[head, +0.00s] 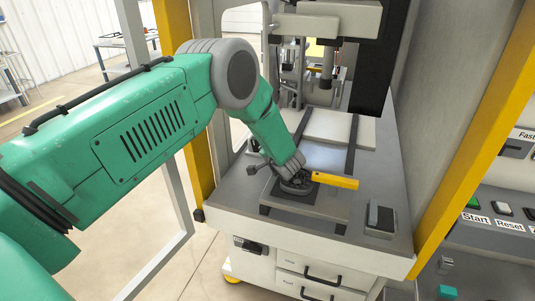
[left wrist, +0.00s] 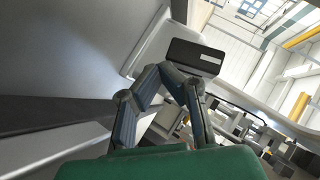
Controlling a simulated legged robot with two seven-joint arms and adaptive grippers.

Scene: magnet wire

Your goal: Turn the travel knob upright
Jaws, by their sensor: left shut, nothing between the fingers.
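My left gripper (head: 297,185) is low over the machine's grey deck, at a dark round part with a yellow bar (head: 336,181) lying flat and pointing right. In the left wrist view my gripper's fingers (left wrist: 180,76) are shut and empty, and a dark block (left wrist: 197,56) with a white label is just beyond the tips. I cannot tell whether they touch it. A dark switch (head: 515,148) sits by a cut-off "Fas" label on the right panel. No label reads travel, so I cannot tell which part is the travel knob. My right gripper is not in view.
A dark-topped block (head: 380,217) stands at the deck's front right. Drawers (head: 315,276) are below. A yellow post (head: 470,135) stands between the deck and the control panel with Start and Reset buttons (head: 503,209). The deck's front left is clear.

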